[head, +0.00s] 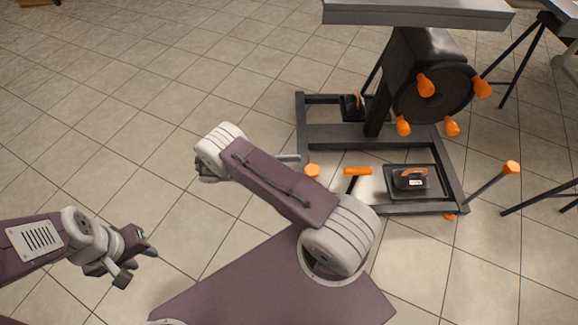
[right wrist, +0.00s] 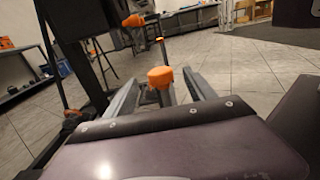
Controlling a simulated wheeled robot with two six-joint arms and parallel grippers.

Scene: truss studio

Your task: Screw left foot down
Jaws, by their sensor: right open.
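An orange foot knob (head: 312,170) stands at the front left corner of the dark stand base (head: 375,206). My right gripper (head: 290,158) reaches toward it, mostly hidden behind my own forearm; one grey finger shows just up and left of the knob. In the right wrist view, an orange knob (right wrist: 160,77) stands between the two spread grey fingers (right wrist: 166,92); whether they touch it I cannot tell. The knob's lower part is partly hidden by the wrist. My left gripper (head: 134,262) is empty and looks open, off to the left above bare floor.
An orange T-handle (head: 358,171) stands right of the left knob. A tilted rod with an orange end (head: 512,167) rises past the right corner. A black wheel (head: 432,96) with several orange knobs stands above the base. Tiled floor left of it is clear.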

